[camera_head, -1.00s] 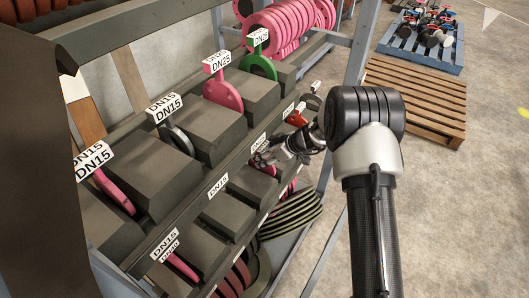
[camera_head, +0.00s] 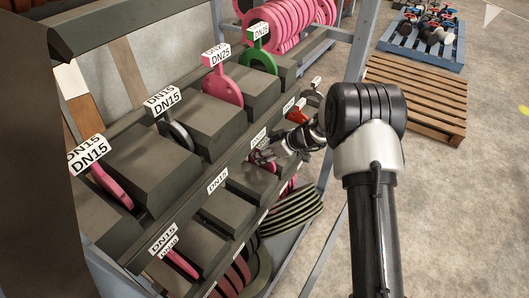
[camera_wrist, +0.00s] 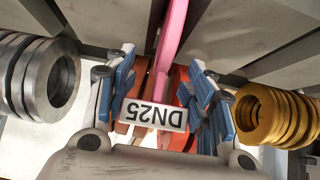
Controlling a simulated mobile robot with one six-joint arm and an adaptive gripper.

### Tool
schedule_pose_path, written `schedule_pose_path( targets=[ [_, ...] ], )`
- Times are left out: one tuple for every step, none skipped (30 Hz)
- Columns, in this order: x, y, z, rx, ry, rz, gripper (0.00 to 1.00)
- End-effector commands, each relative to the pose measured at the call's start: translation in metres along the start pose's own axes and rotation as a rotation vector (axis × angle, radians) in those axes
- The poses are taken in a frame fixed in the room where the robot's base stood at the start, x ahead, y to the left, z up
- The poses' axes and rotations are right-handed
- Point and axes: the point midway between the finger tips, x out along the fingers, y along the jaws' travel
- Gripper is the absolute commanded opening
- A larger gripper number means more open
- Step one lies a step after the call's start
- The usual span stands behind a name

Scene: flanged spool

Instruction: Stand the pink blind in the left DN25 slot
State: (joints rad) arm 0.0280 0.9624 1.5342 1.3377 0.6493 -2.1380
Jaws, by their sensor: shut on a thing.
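My gripper (camera_head: 283,148) reaches in at the lower shelf level in the head view. In the wrist view, my gripper (camera_wrist: 162,100) is shut on the tag end of a pink blind (camera_wrist: 174,42). Its white DN25 tag (camera_wrist: 152,115) shows upside down between the blue finger pads, and its pink body runs up out of the picture. In the head view the arm and fingers hide most of the held blind. Another pink blind (camera_head: 222,86) with a DN25 tag stands in an upper slot, beside a green one (camera_head: 262,60). I cannot tell which slot is the left DN25 slot.
Dark slot blocks (camera_head: 150,170) fill the rack, with DN15-tagged blinds at left. A rack post (camera_head: 352,110) stands close to my arm. In the wrist view, steel rings (camera_wrist: 45,75) lie left, gold rings (camera_wrist: 275,115) right, and orange-red discs behind the gripper.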

Motion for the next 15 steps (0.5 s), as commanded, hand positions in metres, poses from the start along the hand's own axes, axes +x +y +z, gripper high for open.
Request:
schedule_pose_path(
  targets=[
    [-0.0004,0.0010,-0.0018,-0.002,0.004,0.002,0.00],
    [-0.0001,0.0010,-0.0017,-0.002,0.004,0.002,0.00],
    [0.0002,0.0010,-0.0013,-0.002,0.004,0.002,0.00],
    [0.0004,0.0010,-0.0011,-0.002,0.004,0.002,0.00],
    [0.0006,0.0010,-0.0009,-0.002,0.004,0.002,0.00],
    [0.0009,0.0010,-0.0006,-0.002,0.004,0.002,0.00],
    [0.0011,0.0010,-0.0004,-0.002,0.004,0.002,0.00],
    [0.0014,0.0010,-0.0002,-0.002,0.004,0.002,0.00],
    [0.0016,0.0010,0.0001,-0.002,0.004,0.002,0.00],
    [0.0019,0.0010,0.0004,-0.002,0.004,0.002,0.00],
    [0.0021,0.0010,0.0006,-0.002,0.004,0.002,0.00],
    [0.0024,0.0010,0.0009,-0.002,0.004,0.002,0.00],
    [0.0026,0.0009,0.0011,-0.002,0.004,0.002,0.00],
    [0.0029,0.0009,0.0014,-0.002,0.004,0.002,0.00],
    [0.0032,0.0010,0.0016,-0.002,0.004,0.002,0.00]
  ],
)
